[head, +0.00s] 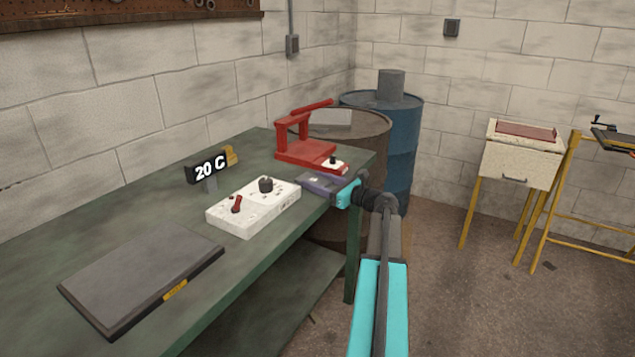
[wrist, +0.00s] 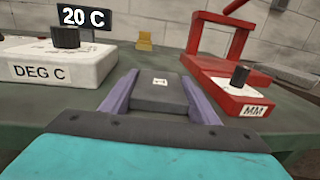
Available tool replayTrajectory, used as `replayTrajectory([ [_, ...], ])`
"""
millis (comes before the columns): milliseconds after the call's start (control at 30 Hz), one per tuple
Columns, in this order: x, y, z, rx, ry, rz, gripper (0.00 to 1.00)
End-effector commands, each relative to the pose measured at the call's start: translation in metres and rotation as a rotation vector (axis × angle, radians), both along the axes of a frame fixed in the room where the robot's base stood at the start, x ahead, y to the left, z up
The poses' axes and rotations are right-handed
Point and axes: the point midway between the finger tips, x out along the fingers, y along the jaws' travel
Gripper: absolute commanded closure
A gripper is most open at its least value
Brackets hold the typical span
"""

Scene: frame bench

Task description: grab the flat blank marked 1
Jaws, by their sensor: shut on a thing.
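The flat blank (wrist: 160,97) is a dark grey block with a small white label on top; the mark is too small to read surely. My gripper (wrist: 158,82) has its two purple fingers on either side of the blank, shut on it. In the head view my gripper (head: 322,184) is low at the bench's right edge, in front of the red frame. The blank shows there only as a small grey patch between the fingers. I cannot tell whether it touches the bench top.
A white DEG C control box (head: 253,207) stands left of my gripper, with a 20 C display (head: 208,169) behind. A red frame (head: 305,150) with an MM dial stands close beyond. A dark plate (head: 140,275) lies on the green bench (head: 100,225). Drums (head: 398,150) stand behind.

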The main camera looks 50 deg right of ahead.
Motion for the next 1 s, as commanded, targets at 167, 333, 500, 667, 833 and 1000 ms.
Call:
replayTrajectory([
  [167, 0.0, 0.0, 0.011, -0.002, -0.001, 0.0, 0.72],
  [333, 0.0, 0.0, 0.028, -0.002, -0.002, 0.001, 0.72],
  [500, -0.016, 0.005, 0.036, 0.0, -0.001, 0.0, 0.72],
  [667, -0.043, 0.009, 0.038, 0.0, -0.001, -0.001, 0.72],
  [833, -0.078, 0.015, 0.041, 0.0, -0.001, -0.002, 0.72],
  [1000, -0.112, 0.021, 0.044, 0.0, -0.001, -0.001, 0.72],
])
